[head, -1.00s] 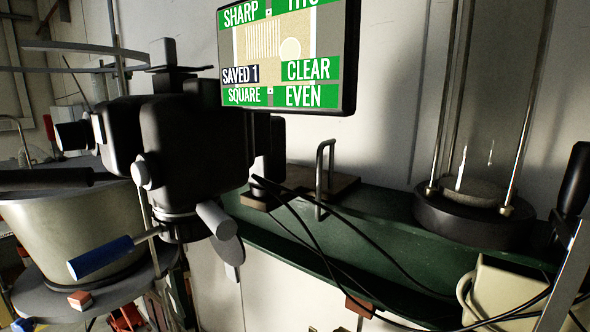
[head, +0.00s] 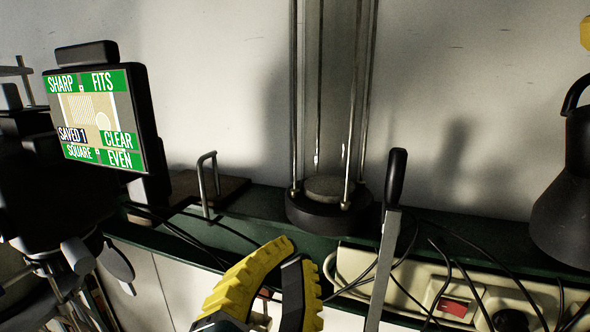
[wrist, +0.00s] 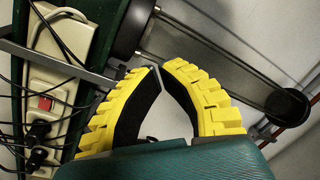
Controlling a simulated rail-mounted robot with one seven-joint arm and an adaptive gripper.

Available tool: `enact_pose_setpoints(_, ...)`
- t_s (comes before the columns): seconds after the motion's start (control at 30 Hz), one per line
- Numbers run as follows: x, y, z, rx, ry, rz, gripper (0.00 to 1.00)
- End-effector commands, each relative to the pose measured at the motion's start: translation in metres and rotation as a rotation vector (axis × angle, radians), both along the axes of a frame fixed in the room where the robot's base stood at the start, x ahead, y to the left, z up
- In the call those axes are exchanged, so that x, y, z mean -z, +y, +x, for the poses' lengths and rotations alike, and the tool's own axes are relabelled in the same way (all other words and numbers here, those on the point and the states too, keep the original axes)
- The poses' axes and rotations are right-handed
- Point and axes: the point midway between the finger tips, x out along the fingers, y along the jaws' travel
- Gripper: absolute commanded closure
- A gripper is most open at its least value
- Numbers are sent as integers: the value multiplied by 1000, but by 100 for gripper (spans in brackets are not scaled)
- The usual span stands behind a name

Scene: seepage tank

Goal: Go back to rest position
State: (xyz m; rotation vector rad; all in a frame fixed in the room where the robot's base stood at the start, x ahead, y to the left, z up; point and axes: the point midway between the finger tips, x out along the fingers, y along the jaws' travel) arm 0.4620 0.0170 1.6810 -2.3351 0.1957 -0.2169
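My gripper (head: 290,248) shows at the lower middle of the head view, with yellow ribbed fingers and black inner pads. In the wrist view my gripper (wrist: 159,67) has its two curved fingers leaning together, tips nearly meeting, with nothing visible between them. It is in front of the green shelf (head: 265,215). A monitor (head: 105,110) on a dark camera-like device at the left reads SHARP, FITS, CLEAR, EVEN, SQUARE and SAVED 1.
A clear column on a round black base (head: 318,212) stands on the shelf. A cream power strip (head: 400,288) with a red switch and several cables runs close by the gripper. A metal handle (head: 205,185) and a black lamp-like object (head: 565,190) flank the column.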

Motion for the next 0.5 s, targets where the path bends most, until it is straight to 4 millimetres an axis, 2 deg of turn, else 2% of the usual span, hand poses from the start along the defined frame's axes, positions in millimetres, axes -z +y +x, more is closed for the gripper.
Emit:
enact_pose_setpoints(0.03,4,-30,6,42,13,-46,100)
enact_pose_setpoints(0.1,16,-61,10,70,26,-117,100)
enact_pose_setpoints(0.2,30,-99,8,93,38,-226,100)
enact_pose_setpoints(0.3,39,-122,-1,88,32,-350,100)
enact_pose_setpoints(0.37,42,-123,-7,66,13,-431,100)
enact_pose_setpoints(0.43,40,-109,-14,19,-38,-533,100)
enact_pose_setpoints(0.5,27,-94,-22,-11,-106,-624,100)
